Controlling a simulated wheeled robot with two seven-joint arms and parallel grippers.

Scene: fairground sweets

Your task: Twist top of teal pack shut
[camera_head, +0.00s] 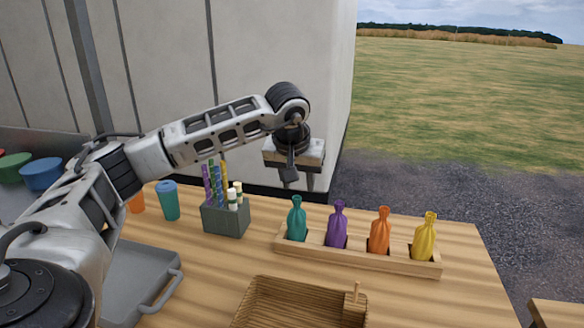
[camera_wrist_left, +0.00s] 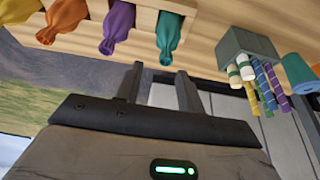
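The teal pack (camera_head: 297,222) stands upright at the left end of a wooden rack (camera_head: 350,259). Its neck narrows below a small flared top. My left gripper (camera_head: 297,183) is above the teal pack, fingers pointing down, open and empty. In the left wrist view the two fingers (camera_wrist_left: 158,72) are apart. The teal pack (camera_wrist_left: 169,35) shows beyond their tips, its top lying in line with the gap, not touching. My right gripper is in neither view.
Purple (camera_head: 337,226), orange (camera_head: 379,232) and yellow (camera_head: 424,238) packs stand to the right in the rack. A grey box (camera_head: 226,221) of striped sticks is left, beside a teal cup (camera_head: 168,201). A wooden tray (camera_head: 262,300) lies in front.

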